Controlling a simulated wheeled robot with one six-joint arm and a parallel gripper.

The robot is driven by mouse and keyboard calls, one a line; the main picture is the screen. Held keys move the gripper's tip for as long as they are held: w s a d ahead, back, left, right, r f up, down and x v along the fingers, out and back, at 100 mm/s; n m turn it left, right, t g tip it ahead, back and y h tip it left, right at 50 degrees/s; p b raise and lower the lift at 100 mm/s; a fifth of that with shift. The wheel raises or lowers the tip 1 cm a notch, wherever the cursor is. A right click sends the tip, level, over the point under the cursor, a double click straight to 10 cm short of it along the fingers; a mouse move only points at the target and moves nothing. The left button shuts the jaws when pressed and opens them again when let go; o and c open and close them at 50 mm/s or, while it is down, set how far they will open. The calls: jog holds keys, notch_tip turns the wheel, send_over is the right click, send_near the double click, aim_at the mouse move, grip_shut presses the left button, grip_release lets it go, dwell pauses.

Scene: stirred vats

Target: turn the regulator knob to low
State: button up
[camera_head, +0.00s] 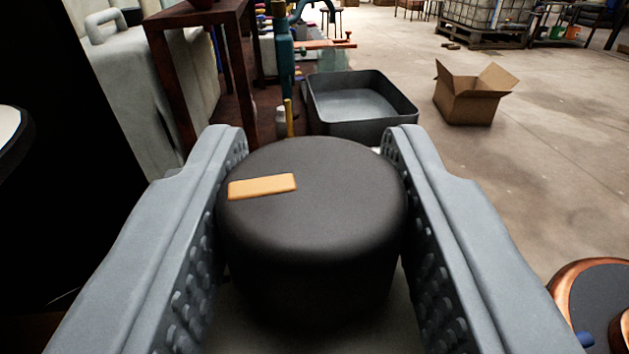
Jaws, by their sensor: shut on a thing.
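The regulator knob (330,222) is a round black cylinder in the middle of the head camera view. An orange pointer mark (262,187) lies on the left part of its top face and points to the left. My gripper (315,140) has its two grey, studded fingers on either side of the knob, shut on it. The right finger touches the knob's side, and the left finger lies close against it. The scale around the knob, with any low mark, is not visible.
A dark grey tray (360,103) and an open cardboard box (470,95) sit on the concrete floor beyond. A brown table frame (170,80) and a pale grey container (125,85) stand at the left. A copper-rimmed round object (565,278) is at the lower right.

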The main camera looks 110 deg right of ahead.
jog(key=shift+r+m+g+y, duration=0.1)
jog(key=shift+m+g+y, duration=0.2)
jog(key=shift+m+g, duration=0.15)
jog(key=o, duration=1)
